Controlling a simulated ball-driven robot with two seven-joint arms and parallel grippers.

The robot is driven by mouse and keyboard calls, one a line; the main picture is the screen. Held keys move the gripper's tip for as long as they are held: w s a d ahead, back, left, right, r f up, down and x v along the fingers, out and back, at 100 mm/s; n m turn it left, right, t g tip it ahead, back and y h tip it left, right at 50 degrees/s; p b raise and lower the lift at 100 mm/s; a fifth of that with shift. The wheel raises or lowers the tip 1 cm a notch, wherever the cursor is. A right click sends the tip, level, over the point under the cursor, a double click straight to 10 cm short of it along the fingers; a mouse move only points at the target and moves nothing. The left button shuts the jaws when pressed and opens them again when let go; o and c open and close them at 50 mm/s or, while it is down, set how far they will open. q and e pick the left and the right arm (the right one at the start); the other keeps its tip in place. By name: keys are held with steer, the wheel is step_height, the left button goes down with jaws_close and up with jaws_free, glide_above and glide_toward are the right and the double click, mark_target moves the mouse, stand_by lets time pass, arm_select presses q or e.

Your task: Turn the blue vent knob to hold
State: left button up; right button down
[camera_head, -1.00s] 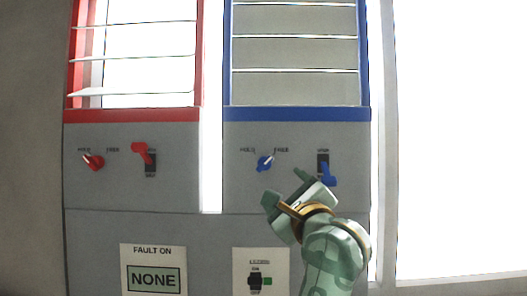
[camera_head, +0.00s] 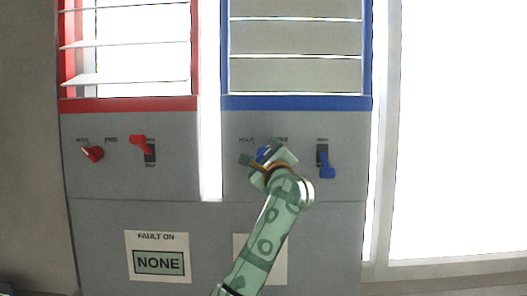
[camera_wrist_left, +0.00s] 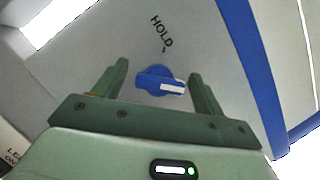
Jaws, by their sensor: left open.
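The blue vent knob (camera_head: 262,153) is on the grey panel under the blue-framed louvres, partly hidden by my gripper. In the left wrist view the knob (camera_wrist_left: 155,79) shows whole, and its white pointer mark faces right, away from the HOLD label (camera_wrist_left: 162,31). My left gripper (camera_head: 261,151) is at the knob, its arm rising from below. In the left wrist view my left gripper (camera_wrist_left: 158,72) is open, with a finger on each side of the knob and visible gaps between. My right gripper is not in view.
A blue lever switch (camera_head: 326,165) is just right of the knob. A red knob (camera_head: 93,153) and a red lever (camera_head: 141,145) are on the left panel. A sign reading FAULT ON NONE (camera_head: 158,258) is below. My arm partly covers a label plate (camera_head: 279,262).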

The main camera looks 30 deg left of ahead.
arm_select(q)
steer(key=c, duration=1)
